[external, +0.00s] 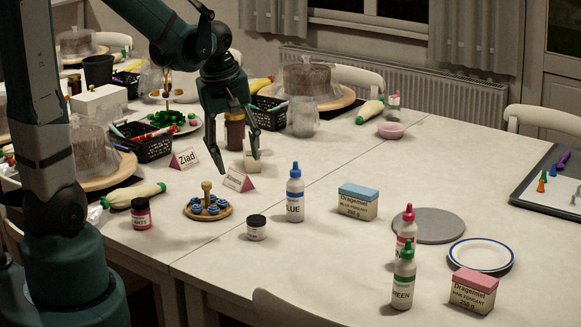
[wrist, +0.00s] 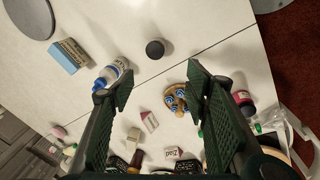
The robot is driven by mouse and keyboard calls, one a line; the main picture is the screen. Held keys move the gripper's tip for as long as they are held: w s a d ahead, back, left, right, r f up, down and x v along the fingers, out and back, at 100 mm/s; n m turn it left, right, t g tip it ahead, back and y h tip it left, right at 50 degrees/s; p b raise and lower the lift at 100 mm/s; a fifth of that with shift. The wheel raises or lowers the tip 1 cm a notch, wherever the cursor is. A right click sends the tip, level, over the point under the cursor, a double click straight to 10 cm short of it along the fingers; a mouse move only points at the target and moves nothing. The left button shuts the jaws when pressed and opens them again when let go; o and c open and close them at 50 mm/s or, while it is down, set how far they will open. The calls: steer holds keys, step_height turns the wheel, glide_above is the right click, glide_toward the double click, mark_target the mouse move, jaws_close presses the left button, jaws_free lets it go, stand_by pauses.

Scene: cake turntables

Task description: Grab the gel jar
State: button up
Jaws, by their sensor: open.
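A small jar with a black lid and a pale label (external: 256,227), which looks like the gel jar, stands upright on the white table, in front of the blue bottle. Its label is too small to read. In the wrist view its round dark lid (wrist: 155,48) shows at the upper middle, beyond my fingertips. My gripper (external: 239,166) hangs above the table, behind and left of the jar in the external view. In the wrist view my gripper (wrist: 158,85) has its fingers wide apart with nothing between them.
A blue-capped bottle (external: 295,196) stands close to the jar. A wooden stand with blue-topped pieces (external: 208,211) is to its left, with a pink-labelled jar (external: 141,214) beyond. A blue-topped box (external: 357,203) is to the right. The table in front of the jar is clear.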

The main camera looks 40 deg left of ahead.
mark_target(256, 218)
steer(key=w+f+n, duration=0.1)
steer(key=f+n, duration=0.1)
steer(key=f, duration=0.1)
steer(key=w+f+n+g, duration=0.1)
steer(key=w+f+n, duration=0.1)
steer(key=f, duration=0.2)
steer(key=w+d+f+n+g, duration=0.1)
steer(key=w+f+n, duration=0.1)
steer(key=f, duration=0.2)
steer(key=shift+d, duration=0.1)
steer(key=shift+f+n+g, duration=0.3)
steer(key=shift+f, duration=0.35)
steer(key=shift+f, duration=0.1)
steer(key=shift+f, duration=1.2)
steer(key=shift+f, duration=0.1)
steer(key=shift+w+f+b, duration=0.2)
steer(key=shift+f+b, duration=0.65)
steer(key=shift+f, duration=1.65)
steer(key=shift+c, duration=0.5)
steer(key=c, duration=0.9)
